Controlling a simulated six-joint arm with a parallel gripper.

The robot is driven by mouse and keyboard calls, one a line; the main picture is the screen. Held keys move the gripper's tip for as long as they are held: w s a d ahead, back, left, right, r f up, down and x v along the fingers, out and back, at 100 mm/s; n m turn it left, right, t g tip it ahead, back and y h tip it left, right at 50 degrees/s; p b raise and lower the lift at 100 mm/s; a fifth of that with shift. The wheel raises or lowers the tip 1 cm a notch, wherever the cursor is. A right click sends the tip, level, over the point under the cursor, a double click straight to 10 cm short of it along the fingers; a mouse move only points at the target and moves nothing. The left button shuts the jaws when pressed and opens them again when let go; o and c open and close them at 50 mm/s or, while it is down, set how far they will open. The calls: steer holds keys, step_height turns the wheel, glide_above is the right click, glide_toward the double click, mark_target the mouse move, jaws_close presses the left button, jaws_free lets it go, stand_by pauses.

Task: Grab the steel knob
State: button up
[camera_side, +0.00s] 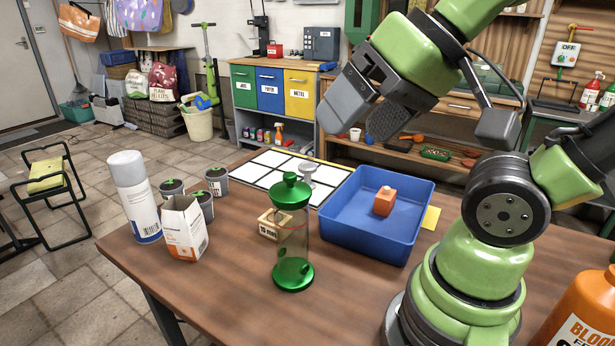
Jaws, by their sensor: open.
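A small pale grey knob-shaped piece (308,171), which looks like the steel knob, stands on the white gridded mat (262,178) at the back of the table. Its lower part is partly hard to see behind the green-capped jar (291,232). My gripper (355,126) is open and empty. It hangs in the air above and to the right of the knob in the picture, over the back of the table, with its fingers angled down and left. It is clearly apart from the knob.
The front-left tabletop is clear.

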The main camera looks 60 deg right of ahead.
steer(key=w+d+m+h, duration=0.1)
steer(key=w+d, duration=0.2)
steer(key=w, duration=0.2)
steer(key=w+d+h, duration=0.1)
steer(key=w+d, duration=0.2)
steer(key=w, duration=0.3)
steer(key=m+g+h, duration=0.2)
steer(key=h, duration=0.1)
glide_toward(310, 167)
step_height(310, 167, down, 3)
steer(key=w, duration=0.1)
steer(key=x, duration=0.4)
steer(key=shift+w+d+f, duration=0.1)
steer(key=shift+d, duration=0.35)
steer(key=shift+x, duration=2.75)
steer(key=shift+w, duration=0.1)
steer(key=shift+c, duration=0.5)
steer(key=c, duration=1)
